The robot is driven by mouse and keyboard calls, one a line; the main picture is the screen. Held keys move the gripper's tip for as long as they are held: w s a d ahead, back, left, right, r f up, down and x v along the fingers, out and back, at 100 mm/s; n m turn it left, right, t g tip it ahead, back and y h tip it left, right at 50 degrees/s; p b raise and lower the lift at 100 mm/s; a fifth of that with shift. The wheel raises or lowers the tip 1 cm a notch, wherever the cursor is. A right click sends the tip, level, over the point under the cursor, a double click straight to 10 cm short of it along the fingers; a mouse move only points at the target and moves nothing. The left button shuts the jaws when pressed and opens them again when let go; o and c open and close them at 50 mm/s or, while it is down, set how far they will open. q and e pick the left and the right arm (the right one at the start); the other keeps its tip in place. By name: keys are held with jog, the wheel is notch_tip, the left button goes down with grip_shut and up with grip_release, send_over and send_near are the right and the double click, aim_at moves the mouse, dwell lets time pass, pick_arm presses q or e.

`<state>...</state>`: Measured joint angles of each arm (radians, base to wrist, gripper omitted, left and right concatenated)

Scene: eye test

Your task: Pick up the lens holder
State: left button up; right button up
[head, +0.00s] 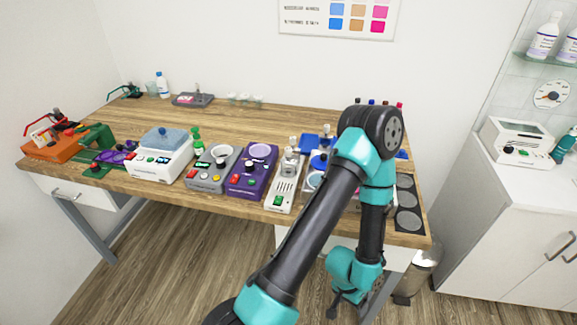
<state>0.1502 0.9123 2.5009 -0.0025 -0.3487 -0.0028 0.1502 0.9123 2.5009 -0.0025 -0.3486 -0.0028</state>
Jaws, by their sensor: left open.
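My left arm rises from the bottom of the head view, bends at a high elbow in front of the bench's right part and comes down again. My left gripper (339,304) hangs low, in front of the bench's front edge and below its top. It is open, with nothing seen between its small dark fingers. I cannot tell for sure which item is the lens holder. Blue items (318,158) stand on the bench at the right, partly hidden by my arm. My right gripper is not in view.
The wooden bench (120,115) carries a purple device (252,172), a grey device (212,170), a white device with a blue-grey top (160,158), a pale narrow device (286,185) and an orange device (48,149). A bin (422,268) and white cabinet (500,235) stand right.

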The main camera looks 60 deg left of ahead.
pick_arm(q)
jog(key=c, duration=0.3)
jog(key=shift+w, duration=0.1)
